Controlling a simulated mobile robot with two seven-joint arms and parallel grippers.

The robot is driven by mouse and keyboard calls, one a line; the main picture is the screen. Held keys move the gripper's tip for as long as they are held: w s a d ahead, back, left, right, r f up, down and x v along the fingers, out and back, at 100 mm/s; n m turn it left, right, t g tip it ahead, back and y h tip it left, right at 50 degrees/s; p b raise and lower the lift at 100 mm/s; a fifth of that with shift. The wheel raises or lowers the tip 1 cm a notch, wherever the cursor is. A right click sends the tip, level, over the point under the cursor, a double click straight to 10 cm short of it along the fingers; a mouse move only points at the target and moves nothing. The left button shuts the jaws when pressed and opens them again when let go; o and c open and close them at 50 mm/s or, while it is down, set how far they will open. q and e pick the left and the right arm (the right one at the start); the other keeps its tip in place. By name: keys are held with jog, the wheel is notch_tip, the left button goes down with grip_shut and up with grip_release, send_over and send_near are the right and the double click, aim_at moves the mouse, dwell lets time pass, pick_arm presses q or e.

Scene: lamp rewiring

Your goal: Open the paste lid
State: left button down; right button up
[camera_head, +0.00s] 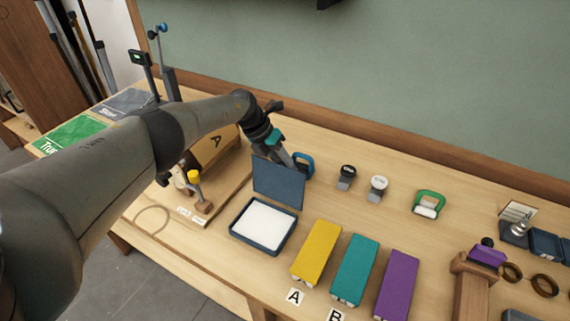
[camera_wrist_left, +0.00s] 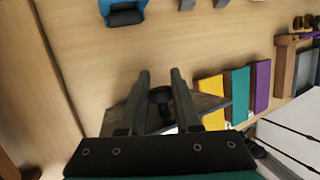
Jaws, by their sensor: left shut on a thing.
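The paste box (camera_head: 263,226) is a shallow dark blue tray filled with white paste, on the table in the head view. Its blue lid (camera_head: 278,184) stands nearly upright along the box's far edge, so the paste is uncovered. My left gripper (camera_head: 291,165) reaches down behind the lid, and its fingertips are partly hidden by it. In the left wrist view, the fingers of my left gripper (camera_wrist_left: 160,90) are on either side of a dark lid knob (camera_wrist_left: 160,97), with the lid (camera_wrist_left: 205,103) just beyond. My right gripper is in neither view.
Yellow (camera_head: 316,251), teal (camera_head: 354,269) and purple (camera_head: 396,285) blocks lie right of the box. A blue-handled item (camera_head: 306,164) stands close behind the lid. Two small jars (camera_head: 347,172) and a green-handled item (camera_head: 429,203) stand farther right. A yellow-topped post (camera_head: 194,177) is at left.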

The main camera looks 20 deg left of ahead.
pick_arm(q)
jog(key=shift+s+a+f, duration=0.1)
jog(key=shift+s+f, duration=0.1)
jog(key=shift+f, duration=0.15)
jog(key=c, duration=0.9)
grip_release()
jog(key=o, duration=0.3)
jog(key=shift+w+r, duration=0.1)
jog(key=shift+r, duration=0.05)
jog(key=p+v, duration=0.2)
jog(key=v, duration=1.1)
jog(key=shift+a+r, duration=0.15)
jog(key=shift+r, duration=0.15)
jog(key=shift+v, duration=0.8)
